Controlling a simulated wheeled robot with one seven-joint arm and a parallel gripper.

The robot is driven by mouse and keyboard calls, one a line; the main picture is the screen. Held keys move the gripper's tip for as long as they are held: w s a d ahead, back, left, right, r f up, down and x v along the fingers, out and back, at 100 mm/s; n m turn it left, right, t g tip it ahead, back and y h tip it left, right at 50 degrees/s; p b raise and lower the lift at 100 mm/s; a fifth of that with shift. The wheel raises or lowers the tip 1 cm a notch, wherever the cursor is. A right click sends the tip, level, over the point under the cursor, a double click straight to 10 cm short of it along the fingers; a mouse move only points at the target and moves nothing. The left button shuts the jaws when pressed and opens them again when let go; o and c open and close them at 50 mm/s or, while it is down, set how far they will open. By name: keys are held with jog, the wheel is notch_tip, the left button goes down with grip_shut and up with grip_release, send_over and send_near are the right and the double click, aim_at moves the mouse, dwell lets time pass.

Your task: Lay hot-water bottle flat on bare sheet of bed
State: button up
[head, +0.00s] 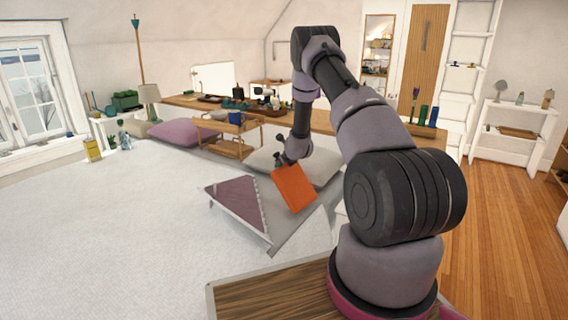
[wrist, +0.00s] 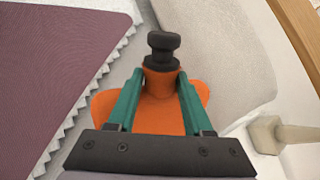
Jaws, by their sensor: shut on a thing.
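The orange hot-water bottle (head: 295,188) hangs tilted from my gripper (head: 281,162) above the bed in the head view. In the wrist view my gripper (wrist: 159,85) has its green fingers shut on the neck of the bottle (wrist: 160,115), just below the black stopper (wrist: 162,48). The bed has a broad white cover (head: 150,225) with a turned-back purple corner (head: 238,203). A strip of bare grey sheet (head: 298,236) shows beside that corner, below the bottle. The purple cloth (wrist: 55,70) with a jagged edge is at left in the wrist view.
A grey pillow (head: 320,166) lies just behind the bottle, and a purple pillow (head: 182,132) lies farther left. A wooden tray stand (head: 228,145) with a blue mug (head: 236,118) stands between them. A long wooden shelf (head: 190,101) holding several objects runs behind the bed.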

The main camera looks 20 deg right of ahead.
jog(key=shift+w, duration=0.1)
jog(key=shift+w+a+f+g+h, duration=0.15)
jog(key=shift+w+a+f+g, duration=0.25)
jog(key=shift+w, duration=0.2)
jog(key=shift+w+a+f+g+h, duration=0.15)
jog(key=shift+w+a+f+g, duration=0.15)
jog(key=shift+w+f, duration=0.2)
jog(key=shift+w+a+f, duration=0.1)
jog(key=shift+w, duration=0.05)
jog(key=shift+w+a+f+n+g+h, duration=0.25)
jog(key=shift+w+f+g, duration=0.1)
jog(key=shift+w+f, duration=0.15)
jog(key=shift+w+a+f+n+g+h, duration=0.2)
jog(key=shift+w+f+g, duration=0.2)
jog(key=shift+f, duration=0.15)
jog(key=w+f, duration=0.1)
jog(key=a+f+g, duration=0.1)
jog(key=shift+w+f+h, duration=0.25)
jog(key=shift+w+f, duration=0.05)
jog(key=shift+w, duration=0.05)
